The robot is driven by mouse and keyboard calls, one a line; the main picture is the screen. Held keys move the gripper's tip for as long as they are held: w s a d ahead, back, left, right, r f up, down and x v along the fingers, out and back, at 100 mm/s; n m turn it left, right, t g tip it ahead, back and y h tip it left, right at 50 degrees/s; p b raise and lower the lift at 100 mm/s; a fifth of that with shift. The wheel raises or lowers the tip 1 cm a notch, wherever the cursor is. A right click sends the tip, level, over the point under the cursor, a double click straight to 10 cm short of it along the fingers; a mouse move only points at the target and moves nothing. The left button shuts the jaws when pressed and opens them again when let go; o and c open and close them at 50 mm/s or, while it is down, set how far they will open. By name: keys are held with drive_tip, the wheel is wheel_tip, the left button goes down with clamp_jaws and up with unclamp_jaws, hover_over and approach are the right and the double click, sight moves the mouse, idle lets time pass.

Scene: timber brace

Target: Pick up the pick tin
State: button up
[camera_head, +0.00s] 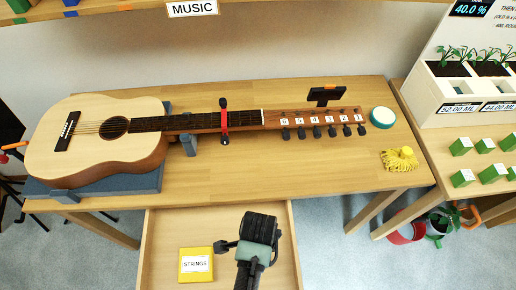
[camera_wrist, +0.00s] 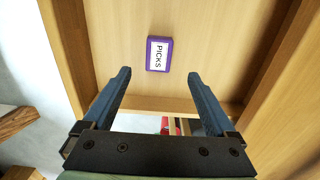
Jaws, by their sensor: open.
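The pick tin (camera_wrist: 159,54) is a small purple box with a white label reading PICKS. In the wrist view it lies on the wooden floor of the open drawer, ahead of and between my fingers. My gripper (camera_wrist: 159,88) is open and empty, and the tin is apart from both fingers. In the head view my gripper and wrist (camera_head: 258,230) are over the open drawer (camera_head: 220,218), and the tin does not show there; my arm covers part of the drawer.
A yellow STRINGS box (camera_head: 196,264) lies in the drawer's left part. Drawer walls (camera_wrist: 66,50) rise on both sides. Above, the table (camera_head: 290,180) bears a guitar (camera_head: 95,140) in a grey stand, a green-white round tin (camera_head: 382,117) and a yellow cloth (camera_head: 399,159).

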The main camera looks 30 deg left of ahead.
wheel_tip(320, 180, down, 3)
drive_tip(key=shift+s+f+b, duration=0.15)
drive_tip(key=shift+f+b, duration=0.3)
drive_tip(key=shift+f, duration=2.15)
drive_tip(key=c, duration=1.4)
